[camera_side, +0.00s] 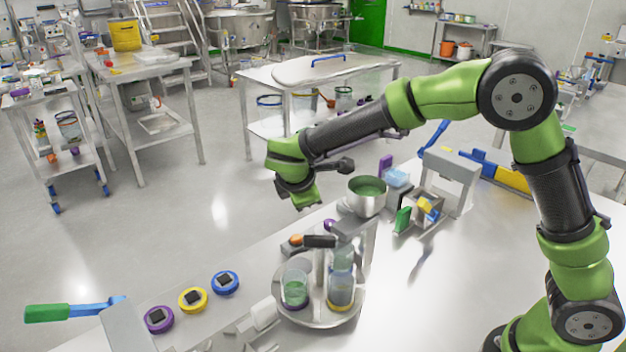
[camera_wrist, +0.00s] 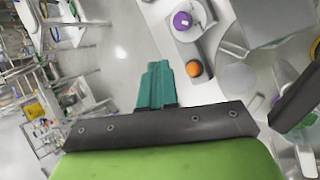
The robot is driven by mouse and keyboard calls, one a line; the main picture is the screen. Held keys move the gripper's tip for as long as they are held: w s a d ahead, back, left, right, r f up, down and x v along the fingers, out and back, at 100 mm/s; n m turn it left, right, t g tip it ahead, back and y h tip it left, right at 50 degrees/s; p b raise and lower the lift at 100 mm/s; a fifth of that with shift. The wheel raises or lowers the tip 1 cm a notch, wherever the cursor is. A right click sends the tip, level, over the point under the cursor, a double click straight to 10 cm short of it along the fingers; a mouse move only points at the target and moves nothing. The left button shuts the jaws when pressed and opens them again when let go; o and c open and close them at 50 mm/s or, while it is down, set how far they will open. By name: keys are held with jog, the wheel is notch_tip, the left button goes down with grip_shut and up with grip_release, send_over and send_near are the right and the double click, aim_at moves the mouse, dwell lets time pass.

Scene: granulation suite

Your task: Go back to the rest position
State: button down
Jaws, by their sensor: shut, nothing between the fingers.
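No marker of a rest position shows.
Purple (camera_side: 158,320), yellow (camera_side: 192,300) and blue (camera_side: 225,283) discs lie along the bench's front. A green-handled tool (camera_side: 70,312) sticks out at left.

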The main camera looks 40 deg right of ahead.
jog(key=s+d+r+m+y, duration=0.3)
jog(key=s+r+m+y, duration=0.3)
jog(key=s+r+m, duration=0.7)
jog(key=s+d+f+m+t+y, duration=0.1)
jog(key=s+f+m+t+y, duration=0.1)
jog(key=s, duration=0.9)
jog(key=shift+s+d+f+m+t, duration=0.25)
jog(key=shift+f+m, duration=0.4)
jog(key=shift+m, duration=0.35)
